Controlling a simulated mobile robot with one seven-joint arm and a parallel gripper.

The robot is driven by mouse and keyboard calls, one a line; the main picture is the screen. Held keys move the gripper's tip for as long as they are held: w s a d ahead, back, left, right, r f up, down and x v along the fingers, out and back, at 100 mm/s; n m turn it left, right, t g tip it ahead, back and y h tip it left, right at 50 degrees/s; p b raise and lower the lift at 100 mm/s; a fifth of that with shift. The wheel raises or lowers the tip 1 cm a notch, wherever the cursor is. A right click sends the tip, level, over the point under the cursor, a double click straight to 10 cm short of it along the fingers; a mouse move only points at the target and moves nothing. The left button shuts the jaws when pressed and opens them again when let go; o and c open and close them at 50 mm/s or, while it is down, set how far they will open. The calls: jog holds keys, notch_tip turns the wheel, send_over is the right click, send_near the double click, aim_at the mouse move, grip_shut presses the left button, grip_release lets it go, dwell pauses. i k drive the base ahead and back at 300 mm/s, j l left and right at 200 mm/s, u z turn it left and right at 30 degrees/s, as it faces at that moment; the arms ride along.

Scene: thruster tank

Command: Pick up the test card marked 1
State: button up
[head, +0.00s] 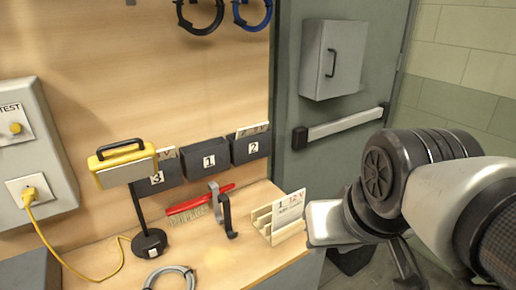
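The test card marked 1 (290,205) is a pale card with "1" and "12 V" printed on it. It stands in a cream slotted rack (262,222) near the right end of the wooden bench. My arm comes in from the right, and its pale end part is close to the right side of the rack, with no clear contact. My gripper (405,265) is low at the right, mostly hidden by the arm, with a dark finger-like part showing. I cannot tell if it is open or shut. Nothing is visibly held.
Dark wall bins 3 (157,180), 1 (209,160) and 2 (250,148) hang behind the bench. Cards show at bins 3 and 2. A yellow lamp (124,164), red brush (200,203), dark hook-shaped stand (226,216) and grey ring (170,279) are left of the rack.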

aim_at(289, 209)
jog(key=i+l+u, duration=0.25)
jog(key=l+u, duration=0.25)
jog(key=l, duration=0.15)
jog(key=i+l+u, duration=0.25)
jog(key=l+u, duration=0.25)
jog(key=l, duration=0.25)
